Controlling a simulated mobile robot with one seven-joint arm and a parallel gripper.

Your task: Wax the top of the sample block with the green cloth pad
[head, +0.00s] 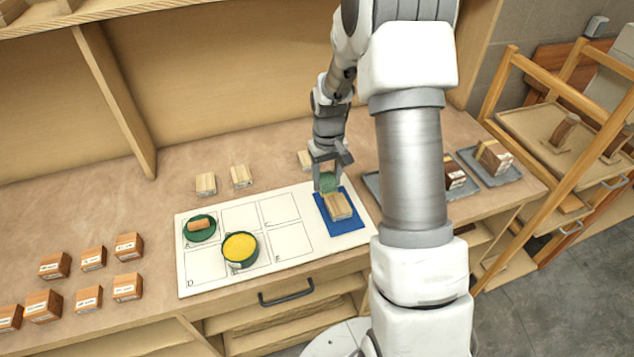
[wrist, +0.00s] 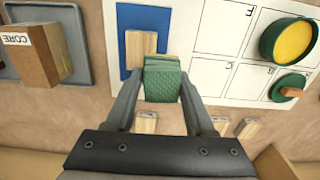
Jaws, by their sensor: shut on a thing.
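My gripper (head: 328,168) is shut on the green cloth pad (head: 328,182), whose quilted face shows between the fingers (wrist: 163,88) in the wrist view (wrist: 163,80). The sample block (head: 338,206) is pale striped wood and lies on a blue mat (head: 352,222) at the right of the white board. The pad is at the block's far end in the head view and covers part of the block (wrist: 139,45) in the wrist view. I cannot tell whether pad and block touch. A green tin of yellow wax (head: 240,247) stands open on the board, left of the mat.
Small pale blocks (head: 241,176) stand behind the board. Several brown labelled blocks (head: 93,258) stand at left. Grey trays with blocks (head: 492,160) are at right.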

